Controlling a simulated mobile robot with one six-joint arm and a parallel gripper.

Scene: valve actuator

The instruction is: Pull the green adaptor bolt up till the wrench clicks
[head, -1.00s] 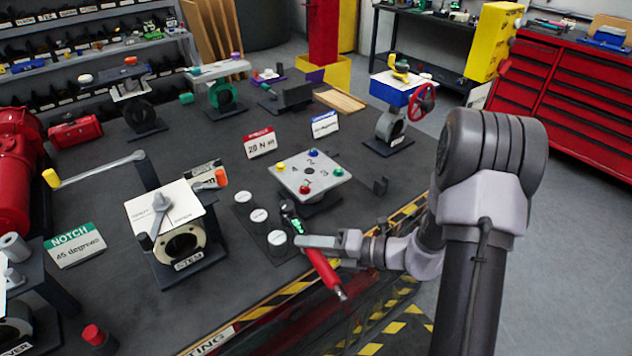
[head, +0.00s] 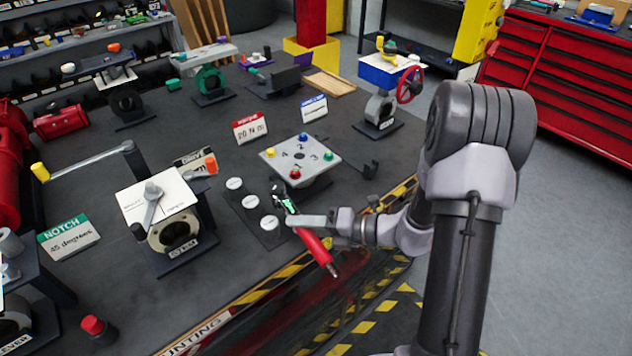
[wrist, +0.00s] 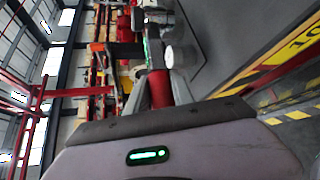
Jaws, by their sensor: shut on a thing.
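The green adaptor bolt (head: 328,156) stands at the right corner of a grey plate (head: 274,160) that also carries yellow, blue and red bolts. My gripper (head: 300,221) is shut on the red handle of a wrench (head: 318,248), near the table's front edge. The wrench's dark head with a green patch (head: 284,199) points up and left, in front of and left of the plate. The wrench looks apart from the green bolt. In the wrist view the red handle (wrist: 159,88) sits between both fingers. The wrench's far tip is not clear there.
Round white-topped pieces (head: 251,201) stand on a dark strip beside the wrench head. The STEM valve block (head: 172,225) is to the left. A small dark hook bracket (head: 368,168) stands right of the plate. A 20 Nm sign (head: 250,128) is behind it.

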